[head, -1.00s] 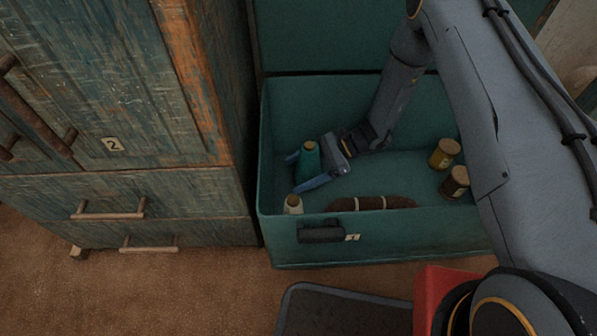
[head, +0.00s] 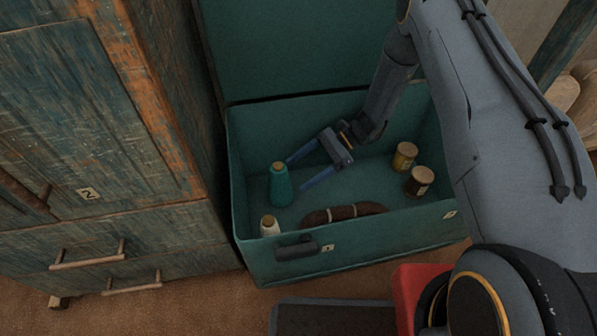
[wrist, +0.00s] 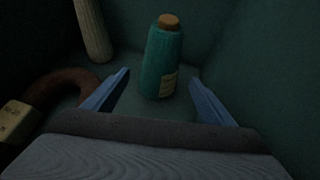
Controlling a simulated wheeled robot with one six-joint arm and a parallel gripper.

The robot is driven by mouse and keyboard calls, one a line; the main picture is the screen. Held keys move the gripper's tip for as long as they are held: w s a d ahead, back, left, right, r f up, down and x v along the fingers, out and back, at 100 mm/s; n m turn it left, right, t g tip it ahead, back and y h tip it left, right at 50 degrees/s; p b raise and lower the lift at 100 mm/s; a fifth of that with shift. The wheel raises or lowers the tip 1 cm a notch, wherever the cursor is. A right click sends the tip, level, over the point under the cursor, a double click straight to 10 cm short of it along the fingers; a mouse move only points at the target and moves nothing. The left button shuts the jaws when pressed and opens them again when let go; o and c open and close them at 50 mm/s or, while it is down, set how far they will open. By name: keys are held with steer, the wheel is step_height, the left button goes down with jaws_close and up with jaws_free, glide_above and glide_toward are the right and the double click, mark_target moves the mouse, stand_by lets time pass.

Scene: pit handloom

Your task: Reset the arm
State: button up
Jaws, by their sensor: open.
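My gripper (head: 309,168) is open and empty inside the green open chest (head: 390,238). Its blue fingers point left toward a teal thread cone (head: 281,186), which stands upright on the chest floor. A gap shows between the fingertips and the cone in the head view. In the wrist view the teal cone (wrist: 163,58), with a brown top and a pale label, stands ahead, between and beyond the fingertips (wrist: 160,77).
The chest also holds a cream cone (head: 269,226), a brown curved bundle (head: 343,213), a yellow spool (head: 404,156) and a dark brown spool (head: 419,181). Chest walls surround my gripper. A weathered cabinet (head: 150,225) stands at left; a red object (head: 407,291) is in front.

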stand_by(0.3)
steer(key=s+d+r+n+t+h, duration=0.3)
steer(key=s+d+r+n+h, duration=0.1)
steer(key=d+r, duration=0.4)
steer(key=s+d+r+n+t+h, duration=0.2)
steer(key=s+d+r+n+h, duration=0.25)
steer(key=r, duration=0.55)
steer(key=s+d+r+n+t+h, duration=0.3)
steer(key=d+r+n, duration=0.1)
steer(key=d+r, duration=0.55)
steer(key=s+a+r+n+g+y+p, duration=0.15)
steer(key=s+a+r+n, duration=0.35)
steer(key=s+a, duration=0.5)
steer(key=s+a+r+n+g+y+p, duration=0.1)
steer(key=s+a+r+n+p, duration=0.15)
steer(key=s+a+r, duration=0.75)
steer(key=d+r+m+p, duration=0.2)
steer(key=d+r+p, duration=0.4)
steer(key=p, duration=0.6)
steer(key=w+d+r+m+h+p, duration=0.1)
steer(key=d+r+m+p, duration=0.1)
steer(key=d+r+p, duration=0.4)
steer(key=w+d+r+m+h+p, duration=0.1)
steer(key=d+r+m+p, duration=0.2)
steer(key=r+p, duration=1)
steer(key=d+p, duration=0.3)
steer(key=p, duration=0.3)
steer(key=shift+w+d+r, duration=0.15)
steer(key=shift+d+r, duration=0.2)
steer(key=shift+d, duration=0.05)
